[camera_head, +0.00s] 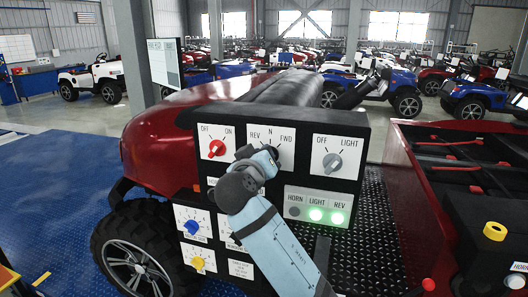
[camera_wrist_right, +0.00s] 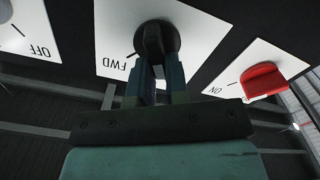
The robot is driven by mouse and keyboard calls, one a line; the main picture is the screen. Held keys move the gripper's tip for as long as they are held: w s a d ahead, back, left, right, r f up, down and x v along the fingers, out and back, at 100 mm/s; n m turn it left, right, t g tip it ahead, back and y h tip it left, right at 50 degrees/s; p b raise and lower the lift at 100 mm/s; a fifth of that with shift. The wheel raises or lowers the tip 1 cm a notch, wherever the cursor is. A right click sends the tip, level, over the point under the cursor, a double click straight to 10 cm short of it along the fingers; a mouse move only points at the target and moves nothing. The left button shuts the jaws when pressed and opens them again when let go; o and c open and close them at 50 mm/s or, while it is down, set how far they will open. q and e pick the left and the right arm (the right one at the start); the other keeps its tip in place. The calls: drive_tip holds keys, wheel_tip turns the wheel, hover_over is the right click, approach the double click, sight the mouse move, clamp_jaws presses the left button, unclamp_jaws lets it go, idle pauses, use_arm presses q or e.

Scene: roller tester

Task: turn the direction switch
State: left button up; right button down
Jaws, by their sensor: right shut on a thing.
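The direction switch has a white plate (camera_head: 284,151) marked REV, N and FWD, at the top middle of the black panel in the head view. Its round black knob (camera_wrist_right: 168,38) shows in the right wrist view, near the FWD mark. My right gripper (camera_wrist_right: 157,62) is shut on this knob, with one finger on each side. In the head view my right arm comes up from below, and the gripper (camera_head: 258,158) hides the knob and part of the plate. I cannot tell which mark the knob points to. My left gripper is not in view.
A red ON/OFF switch (camera_head: 216,148) is left of the plate and a grey light switch (camera_head: 332,162) right. Blue (camera_head: 193,226) and yellow (camera_head: 198,262) knobs sit lower left. A red vehicle bed (camera_head: 412,215) stands right.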

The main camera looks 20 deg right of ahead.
drive_tip(key=shift+a+n+p, duration=0.1)
drive_tip(key=shift+n+p, duration=0.3)
drive_tip(key=shift+n, duration=0.6)
drive_tip(key=shift+w+f, duration=0.1)
drive_tip(key=c, duration=1.1)
unclamp_jaws()
